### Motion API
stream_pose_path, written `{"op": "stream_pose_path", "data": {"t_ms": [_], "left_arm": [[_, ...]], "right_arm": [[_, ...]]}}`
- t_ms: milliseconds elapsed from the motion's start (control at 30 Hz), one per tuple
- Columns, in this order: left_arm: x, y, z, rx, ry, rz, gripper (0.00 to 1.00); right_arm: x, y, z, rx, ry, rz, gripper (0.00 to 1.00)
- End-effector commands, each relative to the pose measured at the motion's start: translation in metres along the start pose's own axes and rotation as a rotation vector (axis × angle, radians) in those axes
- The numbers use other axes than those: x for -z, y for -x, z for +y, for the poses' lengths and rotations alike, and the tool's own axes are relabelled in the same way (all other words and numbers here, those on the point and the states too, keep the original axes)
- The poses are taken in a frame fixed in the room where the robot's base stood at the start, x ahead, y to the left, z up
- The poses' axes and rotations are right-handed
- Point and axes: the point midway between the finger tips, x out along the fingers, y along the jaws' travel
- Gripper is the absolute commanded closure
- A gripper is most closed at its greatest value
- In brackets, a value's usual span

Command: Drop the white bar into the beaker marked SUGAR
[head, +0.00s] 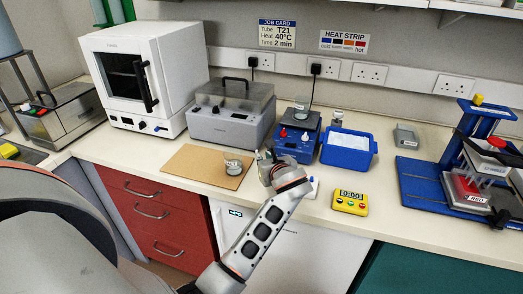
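My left gripper (267,163) is over the bench front, between a small glass beaker and the blue stirrer. Its wrist hides most of it, so I cannot tell whether it is open or shut, or whether it holds anything. The small beaker (234,164) stands upright on a brown board (205,166), left of the gripper and apart from it. Another glass beaker (302,109) stands on the blue hotplate stirrer (297,143). I can read no SUGAR label on either. I cannot make out the white bar for certain; a small white-and-blue item (313,187) lies right of my wrist. My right gripper is out of view.
A blue tub (361,158) and a yellow timer (350,199) stand to the right. A blue rig (424,184) is at the far right. A grey lidded bath (231,124) and white oven (143,75) stand behind. Bench space right of the timer is clear.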

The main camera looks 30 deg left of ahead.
Motion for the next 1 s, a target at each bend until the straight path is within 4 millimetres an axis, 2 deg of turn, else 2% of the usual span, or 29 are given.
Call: {"op": "stream_pose_path", "data": {"t_ms": [533,833,867,900,933,1000], "left_arm": [[0.001,-0.065,0.004,-0.002,-0.002,0.001,0.85],[0.002,-0.071,0.004,-0.001,0.0,0.001,0.85],[0.002,-0.071,0.004,-0.001,0.0,0.001,0.87],[0.002,-0.071,0.004,-0.001,0.0,0.001,0.96],[0.002,-0.071,0.004,-0.001,0.0,0.001,1.0],[0.002,-0.071,0.004,-0.001,0.0,0.001,1.0]], "right_arm": [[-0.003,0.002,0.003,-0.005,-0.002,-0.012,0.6],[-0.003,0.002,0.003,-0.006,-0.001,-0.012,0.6],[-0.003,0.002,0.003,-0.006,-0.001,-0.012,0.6],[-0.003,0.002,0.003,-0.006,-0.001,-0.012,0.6],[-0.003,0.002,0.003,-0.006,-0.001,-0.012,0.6],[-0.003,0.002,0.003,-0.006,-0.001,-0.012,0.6]]}}
